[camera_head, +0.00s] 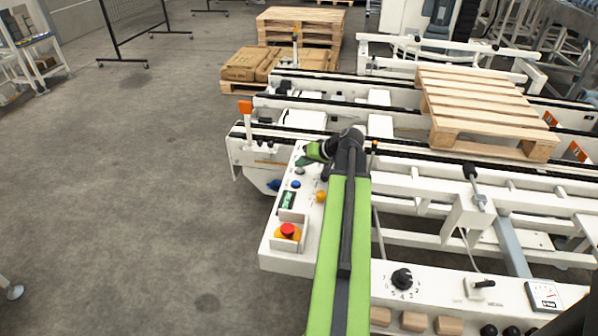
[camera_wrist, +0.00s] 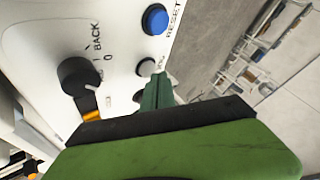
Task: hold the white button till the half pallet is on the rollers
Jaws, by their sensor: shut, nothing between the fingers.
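The white button (camera_wrist: 146,67) is on the white control panel (camera_wrist: 115,30), beside my gripper's tip in the wrist view. My gripper (camera_wrist: 160,78) is shut and empty, its green tip at the button's edge; I cannot tell whether it presses it. A wooden pallet (camera_head: 478,105), seemingly the half pallet, lies across the dark conveyor tracks (camera_head: 400,148) at the right. I cannot make out the rollers clearly.
A blue RESET button (camera_wrist: 155,19) and a black BACK knob (camera_wrist: 80,76) flank the white button. A red emergency stop (camera_head: 287,230) is at the panel's near end. Stacked pallets (camera_head: 300,22) and cartons (camera_head: 245,64) stand behind.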

